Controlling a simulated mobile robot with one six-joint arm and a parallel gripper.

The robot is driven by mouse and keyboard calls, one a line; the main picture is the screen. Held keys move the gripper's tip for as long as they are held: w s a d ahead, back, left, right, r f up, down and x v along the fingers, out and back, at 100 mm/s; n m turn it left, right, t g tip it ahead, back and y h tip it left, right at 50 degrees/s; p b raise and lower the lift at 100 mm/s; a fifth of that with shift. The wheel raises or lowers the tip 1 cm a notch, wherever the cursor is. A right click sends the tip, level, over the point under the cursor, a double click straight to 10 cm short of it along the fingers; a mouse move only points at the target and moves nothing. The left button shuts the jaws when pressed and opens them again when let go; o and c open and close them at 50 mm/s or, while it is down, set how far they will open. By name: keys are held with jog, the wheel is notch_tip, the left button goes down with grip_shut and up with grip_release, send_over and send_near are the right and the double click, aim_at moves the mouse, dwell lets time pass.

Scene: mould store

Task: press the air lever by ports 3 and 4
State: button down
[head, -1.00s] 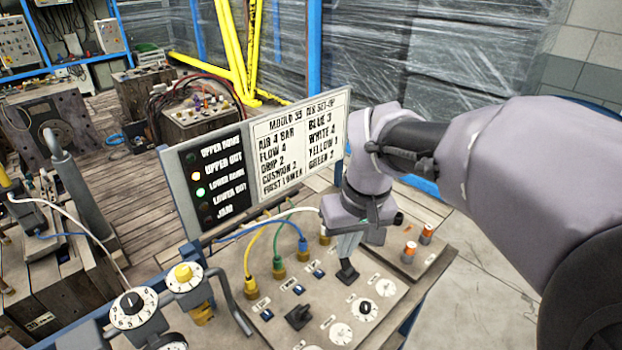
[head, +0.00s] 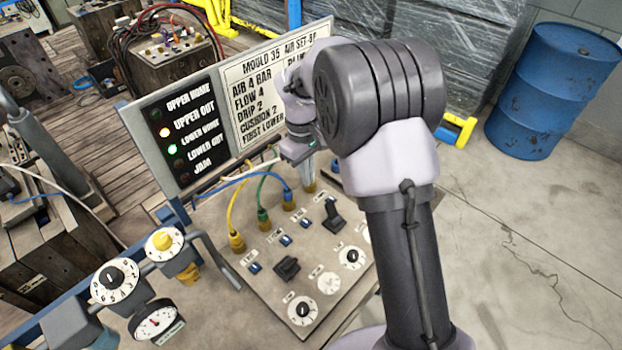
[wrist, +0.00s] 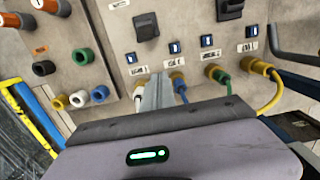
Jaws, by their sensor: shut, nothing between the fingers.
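The black air lever by ports 3 and 4 (head: 333,215) stands on the grey panel (head: 335,290), right of the blue and white hose ends. It also shows in the wrist view (wrist: 146,26), top centre. The other black lever (head: 287,268) is nearer, by the yellow and green hoses. My gripper (head: 308,186) is shut and empty, its pale fingers pointing down near the white and blue hose ends, apart from the lever. In the wrist view the fingers (wrist: 160,80) are together between the white hose (wrist: 139,95) and the blue hose (wrist: 181,92). They hide part of the ports.
A set-up sign with status lamps (head: 185,135) stands behind the panel; amber and green lamps are lit. Dials (head: 115,282) stand at the front left. In the wrist view, spare coloured fittings (wrist: 80,98) are at the left. A blue drum (head: 553,90) stands at the back right.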

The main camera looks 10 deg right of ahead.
aim_at(332, 213)
jog(key=f+b, duration=0.1)
jog(key=f, duration=0.2)
jog(key=f+b, duration=0.1)
jog(key=f, duration=0.2)
jog(key=shift+s+d+f, duration=0.15)
jog(key=shift+s+f, duration=0.05)
jog(key=shift+f, duration=0.05)
jog(key=shift+s+d+f, duration=0.15)
jog(key=shift+f, duration=0.15)
jog(key=shift+s+d+r+b, duration=0.3)
jog(key=shift+s+d+r, duration=0.2)
jog(key=shift+s, duration=0.15)
jog(key=shift+s+d+r+b, duration=0.25)
jog(key=shift+s+d+r, duration=0.2)
jog(key=shift+s, duration=0.2)
jog(key=shift+s+b, duration=0.1)
jog(key=shift+b, duration=0.2)
